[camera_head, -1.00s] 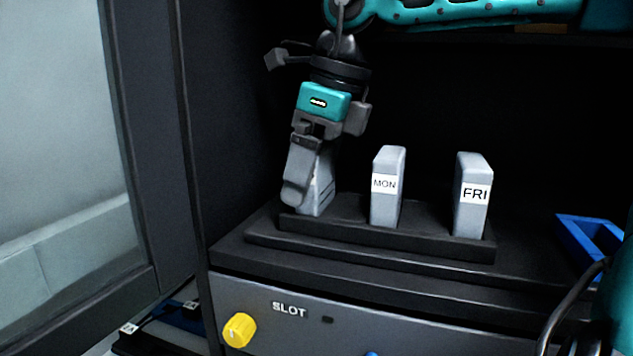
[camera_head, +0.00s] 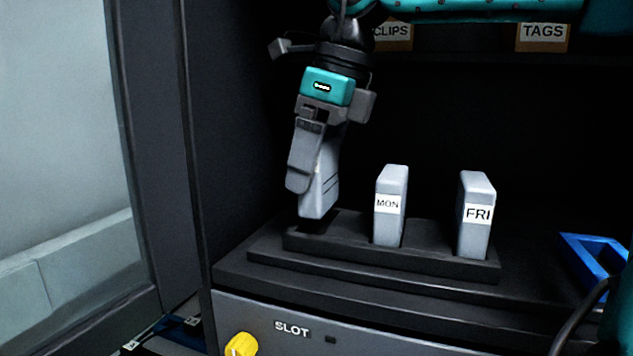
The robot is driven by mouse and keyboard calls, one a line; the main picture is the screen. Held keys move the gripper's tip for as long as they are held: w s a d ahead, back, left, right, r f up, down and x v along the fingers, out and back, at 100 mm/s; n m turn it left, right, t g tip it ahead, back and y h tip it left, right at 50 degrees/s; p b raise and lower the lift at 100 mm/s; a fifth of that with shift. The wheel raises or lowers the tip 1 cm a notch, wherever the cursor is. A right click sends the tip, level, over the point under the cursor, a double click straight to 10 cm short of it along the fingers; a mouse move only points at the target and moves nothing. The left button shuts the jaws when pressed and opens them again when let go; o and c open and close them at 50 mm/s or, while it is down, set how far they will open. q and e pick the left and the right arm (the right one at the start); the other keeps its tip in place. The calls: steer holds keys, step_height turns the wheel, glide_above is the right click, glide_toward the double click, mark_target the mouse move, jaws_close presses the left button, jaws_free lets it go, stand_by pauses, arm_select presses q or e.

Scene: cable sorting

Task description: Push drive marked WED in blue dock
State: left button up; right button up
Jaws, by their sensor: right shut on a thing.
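My right gripper (camera_head: 312,190) points down at the left end of the black rack (camera_head: 390,262). It is shut on a grey drive (camera_head: 323,190), whose lower end is just above or at the rack's left place. No label shows on the held drive; the finger covers part of it. A drive marked MON (camera_head: 390,225) stands upright in the middle of the rack, and a drive marked FRI (camera_head: 477,232) stands at its right. A blue frame-like object (camera_head: 590,258), possibly the blue dock, is partly in view at the right edge. My left gripper is not in view.
The rack sits on a dark cabinet top; its grey front (camera_head: 370,335) has a SLOT label and a yellow knob (camera_head: 240,344). Boxes labelled CLIPS (camera_head: 393,34) and TAGS (camera_head: 542,36) stand on a shelf above. A dark post and glass panel (camera_head: 60,130) bound the left.

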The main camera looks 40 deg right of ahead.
steer(key=shift+r+p, duration=0.7)
steer(key=shift+r, duration=4.3)
